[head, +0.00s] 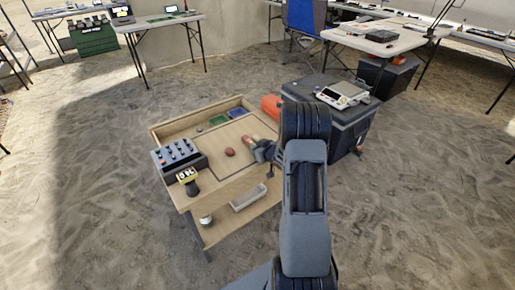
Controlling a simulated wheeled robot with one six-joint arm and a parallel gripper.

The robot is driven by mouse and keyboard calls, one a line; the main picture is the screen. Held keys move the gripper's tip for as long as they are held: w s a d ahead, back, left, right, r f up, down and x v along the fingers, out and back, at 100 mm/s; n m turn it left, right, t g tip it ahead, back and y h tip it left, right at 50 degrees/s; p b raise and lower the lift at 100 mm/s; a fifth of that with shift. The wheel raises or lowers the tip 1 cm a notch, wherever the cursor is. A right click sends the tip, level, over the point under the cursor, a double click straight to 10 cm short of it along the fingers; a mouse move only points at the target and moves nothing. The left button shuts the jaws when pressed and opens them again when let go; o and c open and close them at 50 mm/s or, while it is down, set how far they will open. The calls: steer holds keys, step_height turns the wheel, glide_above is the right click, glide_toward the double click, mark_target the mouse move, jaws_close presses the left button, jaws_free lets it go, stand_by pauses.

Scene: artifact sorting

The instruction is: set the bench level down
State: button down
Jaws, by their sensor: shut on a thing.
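My gripper (260,152) is above the right part of the wooden workbench (212,179), reaching in from the right. It is shut on a small red and tan thing (250,142), which I take to be the bench level. Its far end sticks out to the upper left of the jaws, and its near end is hidden by them. It is too small to tell whether it touches the bench top. A round red thing (230,152) lies on the bench just left of it.
Green (218,120) and blue (237,113) patches lie at the back. A white tray (248,195) is on the lower shelf. A dark case (350,122) stands close right.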

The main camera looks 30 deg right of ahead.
steer(key=shift+f, duration=0.3)
